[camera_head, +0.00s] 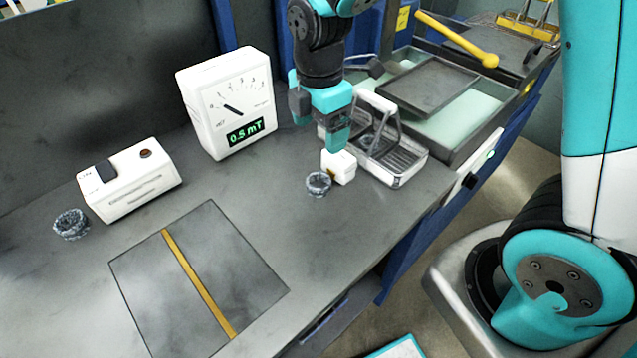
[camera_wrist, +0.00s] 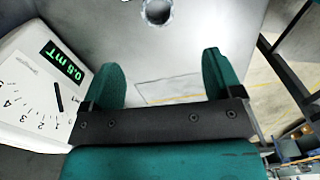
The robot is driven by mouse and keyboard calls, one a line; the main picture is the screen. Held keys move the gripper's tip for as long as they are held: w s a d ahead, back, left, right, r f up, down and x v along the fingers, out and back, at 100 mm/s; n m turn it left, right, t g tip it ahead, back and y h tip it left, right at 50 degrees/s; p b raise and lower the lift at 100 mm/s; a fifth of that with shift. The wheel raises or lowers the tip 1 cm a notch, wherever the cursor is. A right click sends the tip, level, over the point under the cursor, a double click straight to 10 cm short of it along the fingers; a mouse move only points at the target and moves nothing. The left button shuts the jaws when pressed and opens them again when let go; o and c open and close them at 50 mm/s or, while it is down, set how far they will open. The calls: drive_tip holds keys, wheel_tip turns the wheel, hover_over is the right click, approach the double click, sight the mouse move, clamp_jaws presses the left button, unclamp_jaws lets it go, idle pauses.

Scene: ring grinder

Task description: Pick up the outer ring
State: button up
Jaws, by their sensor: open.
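Two grey ring-shaped parts are on the bench in the head view. One ring (camera_head: 318,183) lies near the right side, just in front of a small white block. The other ring (camera_head: 70,223) lies at the far left beside a white box. I cannot tell for certain which is the outer ring. My gripper (camera_head: 335,146) is above the bench near the small block, pointing down. In the wrist view my gripper (camera_wrist: 162,75) is open with nothing between its fingers. A ring (camera_wrist: 157,12) shows beyond the fingertips, cut by the top edge.
A white gauge (camera_head: 228,103) reading 0.5 mT stands left of my gripper. The small white block (camera_head: 339,167) and a metal basket (camera_head: 397,163) are close to it. The white box (camera_head: 130,180) stands left. A dark plate with a yellow stripe (camera_head: 190,280) lies in front.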

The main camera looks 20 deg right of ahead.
approach(319, 178)
drive_tip(key=shift+s+a+f, duration=0.25)
drive_tip(key=shift+s+f, duration=0.3)
drive_tip(key=shift+s, duration=0.05)
drive_tip(key=shift+s+a+f, duration=0.25)
drive_tip(key=shift+s+f, duration=0.25)
drive_tip(key=shift+s, duration=0.1)
drive_tip(key=f, duration=0.2)
drive_tip(key=f+p, duration=0.1)
drive_tip(key=f, duration=0.2)
drive_tip(key=shift+w+f, duration=0.2)
drive_tip(key=shift+f, duration=0.1)
drive_tip(key=c, duration=1.1)
drive_tip(key=shift+c, duration=0.2)
drive_tip(key=shift+r, duration=0.15)
